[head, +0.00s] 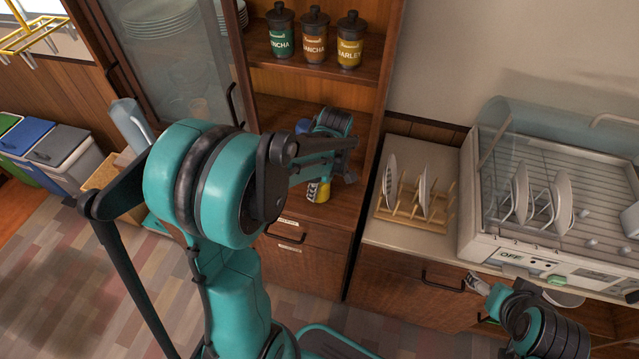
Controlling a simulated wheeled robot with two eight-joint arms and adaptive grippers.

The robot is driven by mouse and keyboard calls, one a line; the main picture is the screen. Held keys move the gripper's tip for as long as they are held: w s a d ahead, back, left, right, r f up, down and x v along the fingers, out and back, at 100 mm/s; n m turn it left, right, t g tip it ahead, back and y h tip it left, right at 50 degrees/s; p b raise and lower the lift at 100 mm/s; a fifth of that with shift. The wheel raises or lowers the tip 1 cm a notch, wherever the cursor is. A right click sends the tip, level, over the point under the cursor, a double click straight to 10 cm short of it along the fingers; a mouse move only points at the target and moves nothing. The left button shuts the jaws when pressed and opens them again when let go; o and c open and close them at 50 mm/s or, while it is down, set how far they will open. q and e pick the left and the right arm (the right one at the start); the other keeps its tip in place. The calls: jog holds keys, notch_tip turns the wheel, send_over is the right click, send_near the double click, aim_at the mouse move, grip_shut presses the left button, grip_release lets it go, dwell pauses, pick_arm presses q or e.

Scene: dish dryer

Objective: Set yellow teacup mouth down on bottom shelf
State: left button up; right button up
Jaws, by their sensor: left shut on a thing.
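The yellow teacup (318,191) is in the wooden cabinet's lower opening, at or just above the bottom shelf (275,200). My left gripper (322,178) reaches in and is shut on the cup. My own forearm and the gripper hide much of the cup, so I cannot tell which way its mouth faces or whether it touches the shelf. My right gripper (478,284) is low at the right, in front of the counter. Its fingers are too small to tell open from shut.
A blue item (303,126) stands behind my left gripper. Three lidded canisters (314,35) stand on the shelf above. To the right are a wooden plate rack (415,212) with plates and a dish dryer (490,245) with dishes. The cabinet's side panels flank the opening.

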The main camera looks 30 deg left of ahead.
pick_arm(q)
jog(key=shift+f, duration=0.4)
jog(key=shift+f+b, duration=0.25)
jog(key=shift+b, duration=0.15)
jog(key=o, duration=1.3)
jog(key=shift+o, duration=0.2)
jog(key=r, duration=0.4)
jog(key=d+r, duration=0.1)
jog(key=r, duration=0.7)
jog(key=shift+d, duration=0.4)
jog(key=shift+s, duration=0.1)
